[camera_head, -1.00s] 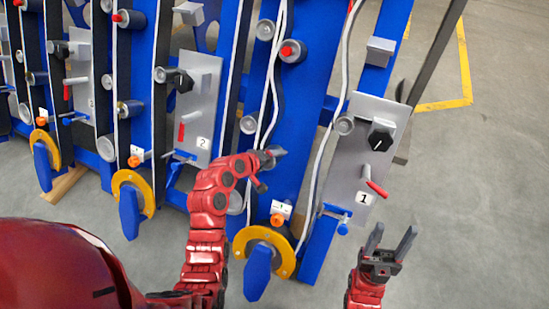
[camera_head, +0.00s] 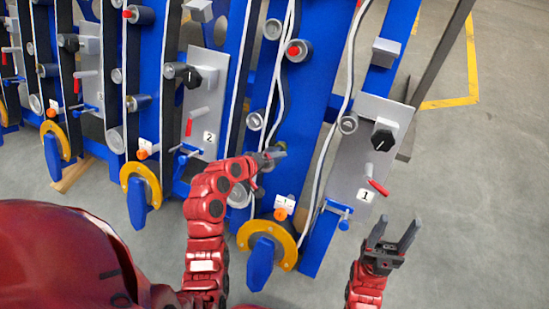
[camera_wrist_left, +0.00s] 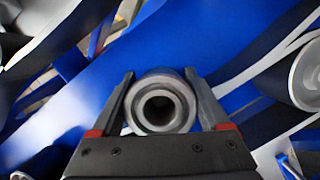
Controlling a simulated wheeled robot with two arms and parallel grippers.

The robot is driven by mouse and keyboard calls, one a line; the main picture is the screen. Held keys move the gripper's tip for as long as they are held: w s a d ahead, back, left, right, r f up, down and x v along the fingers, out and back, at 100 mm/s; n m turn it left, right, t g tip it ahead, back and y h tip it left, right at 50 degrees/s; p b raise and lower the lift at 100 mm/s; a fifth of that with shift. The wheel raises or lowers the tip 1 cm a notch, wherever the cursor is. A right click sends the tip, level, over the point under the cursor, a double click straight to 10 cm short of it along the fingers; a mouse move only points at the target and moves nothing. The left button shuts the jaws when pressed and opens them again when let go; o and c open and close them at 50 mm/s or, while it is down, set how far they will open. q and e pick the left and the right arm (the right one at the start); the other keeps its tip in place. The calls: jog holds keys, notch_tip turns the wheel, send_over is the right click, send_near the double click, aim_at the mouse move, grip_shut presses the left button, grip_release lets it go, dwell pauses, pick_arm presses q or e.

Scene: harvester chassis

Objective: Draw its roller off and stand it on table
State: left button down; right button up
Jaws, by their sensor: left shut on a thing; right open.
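My left gripper (camera_head: 272,156) is shut on a grey hollow roller (camera_wrist_left: 162,101), in front of the blue panel of row 1. In the left wrist view the roller sits between both fingers, its round open end facing the camera. The dark hole does not show whether a pin is inside, so I cannot tell if the roller is still on its mount. In the head view the gripper mostly hides it. My right gripper (camera_head: 397,236) is open and empty, below the grey plate marked 1 (camera_head: 352,165). No table shows in these views.
Other grey rollers (camera_head: 299,50) stand out from the blue panels, with white belts and cables (camera_head: 335,110) close by. A yellow ring with a blue flap (camera_head: 266,243) is below my left gripper. Bare concrete floor (camera_head: 470,190) is at the right.

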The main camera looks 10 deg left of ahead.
aim_at(269, 168)
pick_arm(q)
jog(key=shift+s+a+r+p, duration=0.1)
jog(key=shift+s+r+p, duration=0.15)
jog(key=shift+s, duration=0.25)
jog(key=shift+s+a+r+p, duration=0.1)
jog(key=shift+s+r+p, duration=0.15)
jog(key=shift+s, duration=0.25)
jog(key=shift+s+a+r+p, duration=0.15)
jog(key=shift+s+r+p, duration=0.35)
jog(key=shift+s, duration=0.3)
jog(key=shift+s+a+r+p, duration=0.15)
jog(key=shift+s+r+p, duration=0.1)
jog(key=shift+s+r, duration=0.4)
jog(key=shift+f, duration=0.1)
